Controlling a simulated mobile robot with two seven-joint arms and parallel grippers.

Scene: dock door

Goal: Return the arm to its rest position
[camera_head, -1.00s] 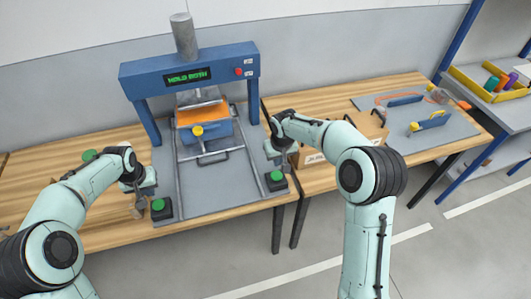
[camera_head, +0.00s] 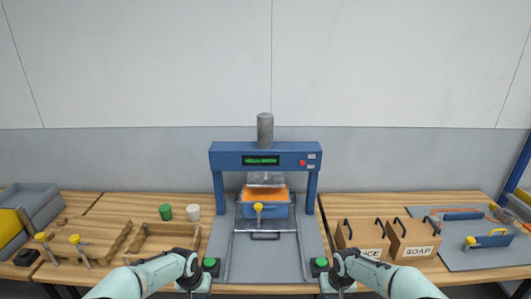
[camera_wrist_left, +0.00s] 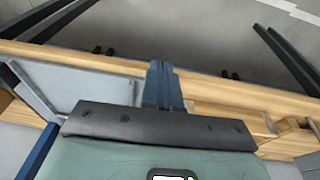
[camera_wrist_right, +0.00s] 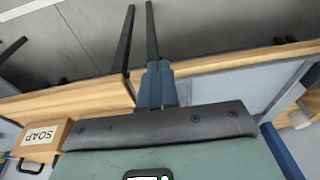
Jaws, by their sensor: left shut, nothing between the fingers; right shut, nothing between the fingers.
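My left arm (camera_head: 150,273) and my right arm (camera_head: 392,278) both come in low at the bottom of the head view. My left gripper (camera_wrist_left: 160,68) is shut and empty; in its wrist view the fingers show against the table's front edge and the floor. My right gripper (camera_wrist_right: 156,66) is also shut and empty, against the table edge on its side. In the head view the arm ends appear just outside the left green button (camera_head: 210,263) and the right green button (camera_head: 320,263). Whether they touch anything there is unclear.
The blue press (camera_head: 265,148) stands at the middle, with an orange-topped blue piece (camera_head: 265,209) under it. Two cardboard boxes, one marked SOAP (camera_head: 410,240), stand right. Wooden trays (camera_head: 165,240), a green cup (camera_head: 165,212) and a white cup (camera_head: 193,212) are left.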

